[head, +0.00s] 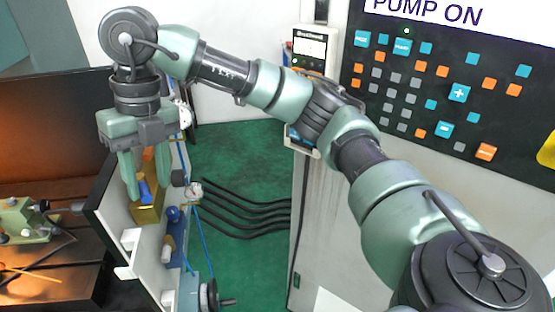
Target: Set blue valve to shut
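The blue valve handle (145,190) sits on a brass-yellow valve body (148,211), on the white panel at the left. My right gripper (147,186) points down over it, its two green fingers on either side of the handle. A gap shows between the fingers, so it looks open; contact with the handle cannot be made out. The gripper hides part of the valve's upper side. My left gripper is not in view.
A white panel (126,268) carries other fittings, including a blue knob (173,214) and a handwheel (210,297). Black hoses (245,212) cross the green floor. A control board (455,100) reading PUMP ON stands at the right. A green machine (25,220) is at far left.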

